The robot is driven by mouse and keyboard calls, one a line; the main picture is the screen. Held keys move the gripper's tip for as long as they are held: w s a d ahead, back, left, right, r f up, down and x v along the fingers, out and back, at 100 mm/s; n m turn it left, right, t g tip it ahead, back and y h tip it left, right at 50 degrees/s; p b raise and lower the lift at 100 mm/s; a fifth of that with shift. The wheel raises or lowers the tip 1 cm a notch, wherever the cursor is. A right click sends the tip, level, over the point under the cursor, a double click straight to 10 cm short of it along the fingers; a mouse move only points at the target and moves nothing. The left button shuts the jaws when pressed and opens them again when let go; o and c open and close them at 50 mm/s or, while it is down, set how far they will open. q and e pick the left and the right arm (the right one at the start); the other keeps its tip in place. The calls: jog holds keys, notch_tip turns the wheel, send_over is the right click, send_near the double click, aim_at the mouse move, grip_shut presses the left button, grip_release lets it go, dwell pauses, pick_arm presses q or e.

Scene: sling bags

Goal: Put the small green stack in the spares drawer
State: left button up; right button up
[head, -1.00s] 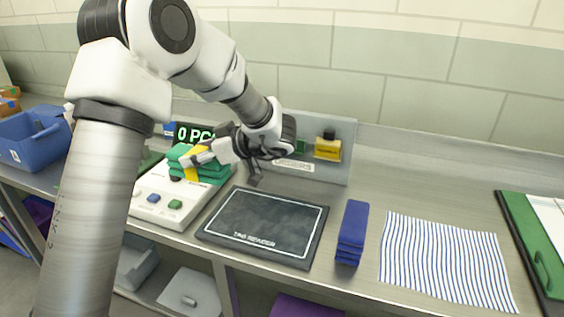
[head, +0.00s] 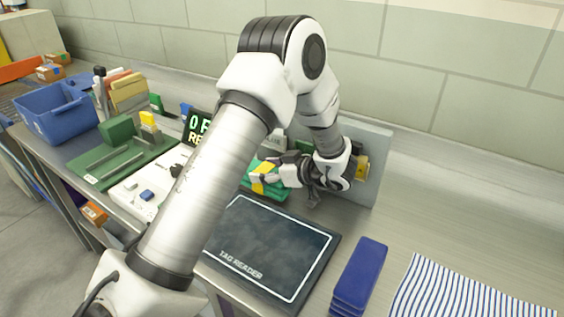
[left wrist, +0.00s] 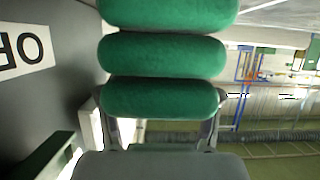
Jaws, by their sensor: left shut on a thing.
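The small green stack (head: 272,192) with a yellow band shows behind the back edge of the tag reader, partly hidden by my arm and gripper. My left gripper (head: 264,179) is shut on it. In the left wrist view, the stack (left wrist: 163,54) shows as rounded green folds between the fingers (left wrist: 160,125). I cannot tell how far it is above the bench. The spares drawer cannot be made out in either view. My right gripper is not in view.
The black tag reader (head: 270,250) lies in front of the stack. A blue folded stack (head: 360,275) and a striped cloth (head: 465,290) lie to the right. A white counting scale (head: 140,192), a green tray (head: 95,172) and a blue bin (head: 58,115) are left. A grey panel (head: 375,140) stands behind.

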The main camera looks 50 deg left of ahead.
pick_arm(q)
jog(key=w+d, duration=0.1)
jog(key=w+d+p, duration=0.1)
jog(key=d, duration=0.1)
jog(key=shift+w+r, duration=0.1)
jog(key=shift+w, duration=0.05)
jog(key=shift+d+f, duration=0.15)
jog(key=shift+f, duration=0.6)
jog(key=shift+w+f, duration=0.1)
jog(key=shift+a+f, duration=0.1)
jog(key=shift+a, duration=0.1)
jog(key=o, duration=1.4)
jog(key=shift+d, duration=0.1)
